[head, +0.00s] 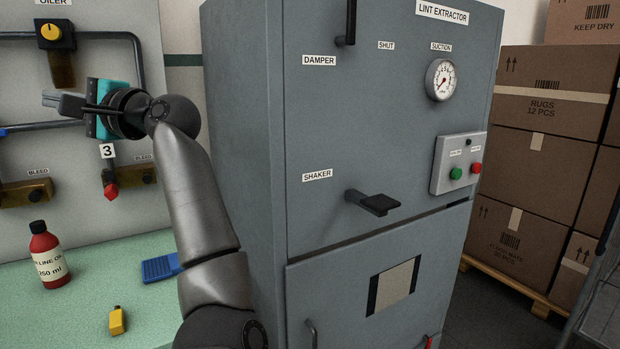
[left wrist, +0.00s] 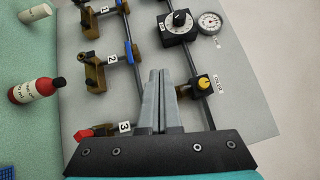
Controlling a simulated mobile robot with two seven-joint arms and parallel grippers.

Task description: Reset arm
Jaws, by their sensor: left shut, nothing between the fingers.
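My left gripper (head: 62,102) is at the upper left of the head view, in front of the grey pipe panel (head: 95,75). Its fingers are shut and empty. In the left wrist view the closed fingers (left wrist: 157,85) point along the panel, between the number 3 label and the yellow oiler knob (left wrist: 203,82). I cannot tell whether the fingers touch anything. My left arm rises from the bottom of the head view, left of the lint extractor cabinet (head: 345,130). My right gripper is not in view.
The cabinet's shaker handle (head: 375,202) sticks out. Stacked cartons (head: 540,150) stand at right on a pallet (head: 515,290).

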